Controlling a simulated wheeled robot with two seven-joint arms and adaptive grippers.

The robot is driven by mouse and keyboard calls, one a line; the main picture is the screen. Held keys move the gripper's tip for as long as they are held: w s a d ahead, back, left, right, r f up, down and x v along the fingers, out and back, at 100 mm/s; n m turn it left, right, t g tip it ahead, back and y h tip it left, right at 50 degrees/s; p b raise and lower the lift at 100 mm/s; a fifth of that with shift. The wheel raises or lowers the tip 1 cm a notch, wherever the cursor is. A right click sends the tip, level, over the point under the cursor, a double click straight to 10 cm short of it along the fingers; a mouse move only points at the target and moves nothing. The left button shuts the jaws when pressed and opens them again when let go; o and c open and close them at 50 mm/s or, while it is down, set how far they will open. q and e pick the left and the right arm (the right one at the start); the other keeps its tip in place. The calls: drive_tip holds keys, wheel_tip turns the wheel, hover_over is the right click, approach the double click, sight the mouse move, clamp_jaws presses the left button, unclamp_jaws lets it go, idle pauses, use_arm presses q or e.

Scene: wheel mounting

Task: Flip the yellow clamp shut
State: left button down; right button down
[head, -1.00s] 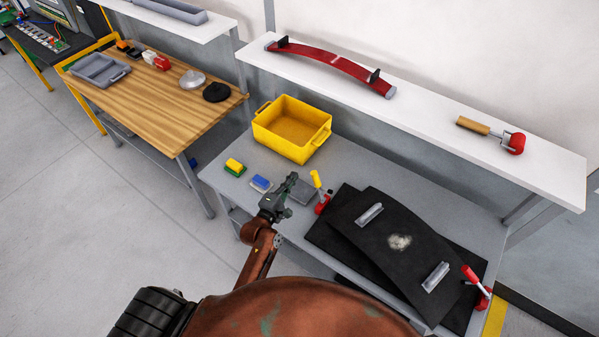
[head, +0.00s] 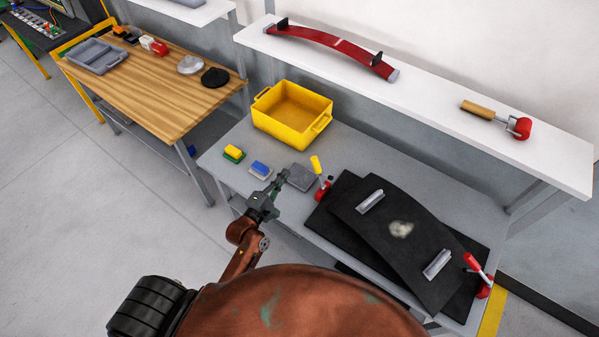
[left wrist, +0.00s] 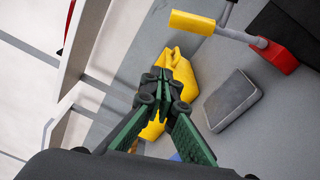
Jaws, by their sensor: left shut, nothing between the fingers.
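The yellow clamp has a yellow handle (head: 316,164) that stands up above its red base (head: 323,190) at the left corner of the black sheets. In the left wrist view the yellow handle (left wrist: 192,21) is at the top, with a grey rod leading to the red base (left wrist: 275,56). My left gripper (head: 281,181) is shut and empty, to the left of the clamp and apart from it, above the grey table (head: 345,155). Its dark green fingers meet in the left wrist view (left wrist: 167,82). My right gripper is not in view.
A dark grey block (head: 301,177) lies between gripper and clamp. Blue (head: 260,170) and yellow-green (head: 234,153) blocks lie left. A yellow bin (head: 292,114) stands behind. Black sheets (head: 370,225) with metal blocks and a red clamp (head: 478,275) fill the right side.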

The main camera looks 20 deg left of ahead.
use_arm(q)
drive_tip(key=f+h+b, duration=0.1)
drive_tip(key=s+f+h+b, duration=0.1)
drive_tip(key=s+a+f+m+h+b, duration=0.1)
drive_tip(key=f+b, duration=0.1)
drive_tip(key=shift+s, duration=0.1)
idle(0.3)
drive_tip(key=w+d+r+p, duration=0.1)
drive_tip(key=w+d, duration=0.5)
drive_tip(key=w, duration=0.3)
drive_tip(key=shift+w+d+r, duration=0.2)
drive_tip(key=shift+w+d, duration=0.05)
drive_tip(key=shift+d, duration=0.1)
